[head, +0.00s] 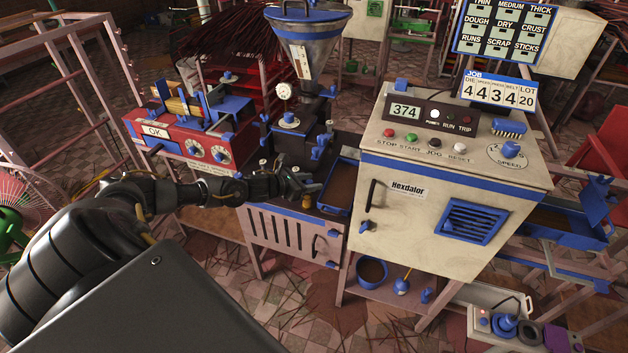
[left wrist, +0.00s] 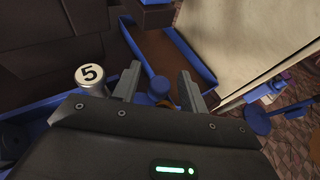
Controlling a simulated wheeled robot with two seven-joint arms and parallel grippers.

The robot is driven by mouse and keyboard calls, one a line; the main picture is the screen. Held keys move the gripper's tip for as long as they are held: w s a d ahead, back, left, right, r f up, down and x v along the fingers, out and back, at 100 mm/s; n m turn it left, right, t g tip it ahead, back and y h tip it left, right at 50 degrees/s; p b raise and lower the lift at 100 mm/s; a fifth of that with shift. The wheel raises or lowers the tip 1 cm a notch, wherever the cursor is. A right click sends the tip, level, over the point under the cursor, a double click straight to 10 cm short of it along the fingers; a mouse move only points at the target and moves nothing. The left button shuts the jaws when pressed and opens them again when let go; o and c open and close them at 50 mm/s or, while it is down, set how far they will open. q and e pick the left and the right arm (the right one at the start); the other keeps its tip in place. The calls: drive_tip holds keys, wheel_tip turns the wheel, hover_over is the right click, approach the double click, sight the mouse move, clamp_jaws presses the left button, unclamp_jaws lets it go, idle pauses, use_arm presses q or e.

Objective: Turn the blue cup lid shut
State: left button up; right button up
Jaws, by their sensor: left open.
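My left gripper (head: 300,184) reaches in from the left over the front of the extruder, beside the brown-filled tray. In the left wrist view its two fingers (left wrist: 158,86) are open and apart. A small blue round cap (left wrist: 158,87), which looks like the cup lid, shows between the fingers. A little brass or orange colour shows beside it. I cannot tell whether the fingers touch it or how far it is turned. In the head view the gripper mostly hides this spot. My right gripper is not in view.
The blue-rimmed tray (head: 337,187) lies just right of the gripper. The cream Hexdator cabinet (head: 420,215) rises beyond it. The red box with dials (head: 185,140) stands behind my left arm.

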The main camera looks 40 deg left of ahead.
use_arm(q)
drive_tip(key=shift+x, duration=0.95)
drive_tip(key=shift+s, duration=0.1)
clamp_jaws()
